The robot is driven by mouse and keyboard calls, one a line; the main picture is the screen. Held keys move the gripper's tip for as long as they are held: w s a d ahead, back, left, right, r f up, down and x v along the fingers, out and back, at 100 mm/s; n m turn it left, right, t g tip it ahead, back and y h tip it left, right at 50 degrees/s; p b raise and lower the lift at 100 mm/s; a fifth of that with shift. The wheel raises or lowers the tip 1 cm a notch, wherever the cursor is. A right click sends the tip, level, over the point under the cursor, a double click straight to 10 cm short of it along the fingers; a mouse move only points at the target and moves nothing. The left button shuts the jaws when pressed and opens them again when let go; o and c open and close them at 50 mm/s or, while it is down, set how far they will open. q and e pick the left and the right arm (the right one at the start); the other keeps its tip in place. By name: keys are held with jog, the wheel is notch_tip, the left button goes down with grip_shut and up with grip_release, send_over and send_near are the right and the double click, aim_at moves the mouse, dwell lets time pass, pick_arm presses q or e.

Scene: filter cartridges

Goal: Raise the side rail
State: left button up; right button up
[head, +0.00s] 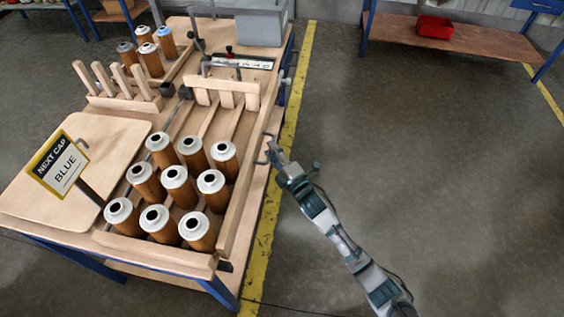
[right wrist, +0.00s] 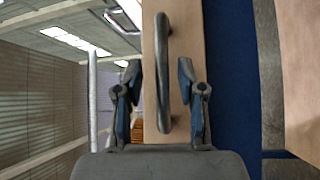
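The side rail (head: 245,202) is a long light-wood board along the right edge of the cartridge rack. It stands beside the rows of filter cartridges (head: 176,184), which are orange-brown with white tops. In the right wrist view the wooden board (right wrist: 185,30) bears a dark grey bar handle (right wrist: 163,75). My right gripper (head: 273,154) is at the outer side of the rail. Its two fingers (right wrist: 160,105) are open, one on each side of the handle, with gaps showing on both sides. Whether the handle is fully between the fingertips is hard to tell. My left gripper is out of view.
A sign reading "NEXT CAP BLUE" (head: 59,164) stands at the left. A wooden peg rack (head: 125,95), more cartridges (head: 150,58) and a grey bin (head: 262,24) are farther back. The floor (head: 420,150) right of the table is clear, up to a bench with a red tray (head: 434,27).

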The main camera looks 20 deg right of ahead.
jog(key=v, duration=1)
jog(key=shift+s, duration=0.3)
